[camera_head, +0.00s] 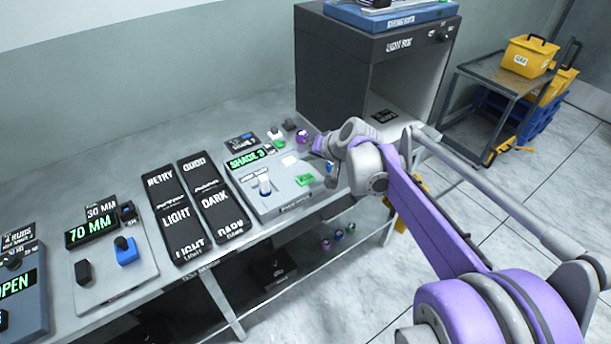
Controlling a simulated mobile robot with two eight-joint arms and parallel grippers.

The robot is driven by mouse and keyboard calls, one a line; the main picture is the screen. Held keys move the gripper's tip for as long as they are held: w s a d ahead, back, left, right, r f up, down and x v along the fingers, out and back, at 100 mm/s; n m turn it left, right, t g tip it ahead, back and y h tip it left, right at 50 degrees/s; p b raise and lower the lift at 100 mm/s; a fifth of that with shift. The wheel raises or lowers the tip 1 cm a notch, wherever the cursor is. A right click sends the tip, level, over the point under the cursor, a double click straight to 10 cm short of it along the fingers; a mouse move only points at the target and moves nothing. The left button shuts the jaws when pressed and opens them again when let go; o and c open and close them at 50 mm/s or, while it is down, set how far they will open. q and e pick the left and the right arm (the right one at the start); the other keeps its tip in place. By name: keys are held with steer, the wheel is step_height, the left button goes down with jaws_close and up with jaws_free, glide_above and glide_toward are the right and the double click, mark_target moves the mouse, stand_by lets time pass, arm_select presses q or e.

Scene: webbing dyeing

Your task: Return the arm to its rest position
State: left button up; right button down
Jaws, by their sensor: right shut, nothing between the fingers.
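My right arm, purple and grey, reaches in from the lower right over the table's right end. Its gripper (324,158) is shut and empty, above the right edge of the grey control panel (273,203) with the green "SHADE 3" display (246,159). The wrist partly hides the fingers, and I cannot tell whether they touch anything. My left gripper is not in view.
The grey table (120,178) carries black label strips (173,213), a "70 MM" panel (118,262) and a blue panel (28,318) at the left. The dark light box (345,75) stands behind my gripper. A cart (487,72) with yellow bins stands at the right. Open floor lies right of the table.

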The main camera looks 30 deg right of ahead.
stand_by(0.6)
steer(key=s+a+f+n+g+p, duration=0.2)
steer(key=s+a+n, duration=0.1)
steer(key=s+a, duration=0.9)
steer(key=s+a+f+n, duration=0.1)
steer(key=s+f+n, duration=0.1)
steer(key=s, duration=0.6)
steer(key=s+a+f+n+g+h, duration=0.1)
steer(key=s+a+f+n, duration=0.1)
steer(key=s+f, duration=0.2)
steer(key=s, duration=0.3)
steer(key=shift+s+g+h+p, duration=0.3)
steer(key=shift+s+p, duration=0.1)
